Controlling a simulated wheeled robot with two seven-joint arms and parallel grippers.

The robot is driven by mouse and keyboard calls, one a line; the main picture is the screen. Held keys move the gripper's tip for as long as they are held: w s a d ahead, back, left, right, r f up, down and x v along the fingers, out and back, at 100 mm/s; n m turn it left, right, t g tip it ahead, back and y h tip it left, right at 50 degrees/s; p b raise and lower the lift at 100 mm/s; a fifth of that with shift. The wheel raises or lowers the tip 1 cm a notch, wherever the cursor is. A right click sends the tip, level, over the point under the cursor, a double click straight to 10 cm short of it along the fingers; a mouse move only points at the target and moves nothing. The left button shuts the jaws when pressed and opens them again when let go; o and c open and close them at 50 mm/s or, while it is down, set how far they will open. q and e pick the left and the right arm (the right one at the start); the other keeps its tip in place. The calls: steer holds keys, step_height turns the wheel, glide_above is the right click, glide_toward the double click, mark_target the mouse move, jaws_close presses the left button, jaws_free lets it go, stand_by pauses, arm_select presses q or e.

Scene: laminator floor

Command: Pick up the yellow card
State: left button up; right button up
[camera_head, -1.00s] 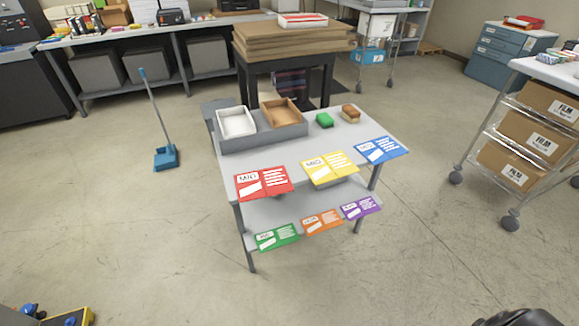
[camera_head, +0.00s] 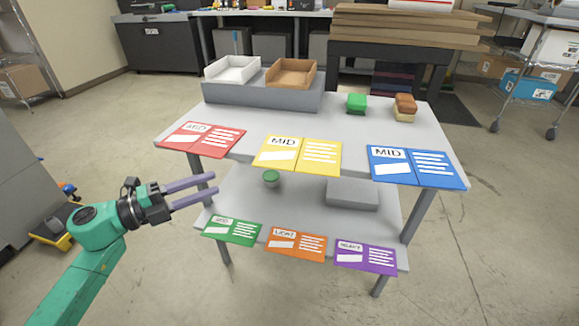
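The yellow card (camera_head: 299,155) is at the front edge of the table's upper shelf, between the red card (camera_head: 202,139) and the blue card (camera_head: 414,167). It has the word MID and white lines of text on it. My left gripper (camera_head: 203,190) has two purple fingers, apart and with nothing between them. It is left of and lower than the yellow card in the picture, below the red card, and touches no card. My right gripper is not in view.
Green (camera_head: 232,229), orange (camera_head: 295,243) and purple (camera_head: 364,256) cards are at the lower shelf's edge, with a grey box (camera_head: 352,193) behind.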

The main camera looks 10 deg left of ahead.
mark_target(257, 163)
arm_select(q)
steer(key=x, duration=0.6)
steer(key=p+x, duration=0.1)
steer(key=x, duration=0.5)
steer(key=shift+w+r, duration=0.2)
steer(key=shift+w, duration=0.3)
steer(key=shift+w+d+f, duration=0.1)
steer(key=shift+d, duration=0.1)
steer(key=shift+a, duration=0.1)
jaws_close()
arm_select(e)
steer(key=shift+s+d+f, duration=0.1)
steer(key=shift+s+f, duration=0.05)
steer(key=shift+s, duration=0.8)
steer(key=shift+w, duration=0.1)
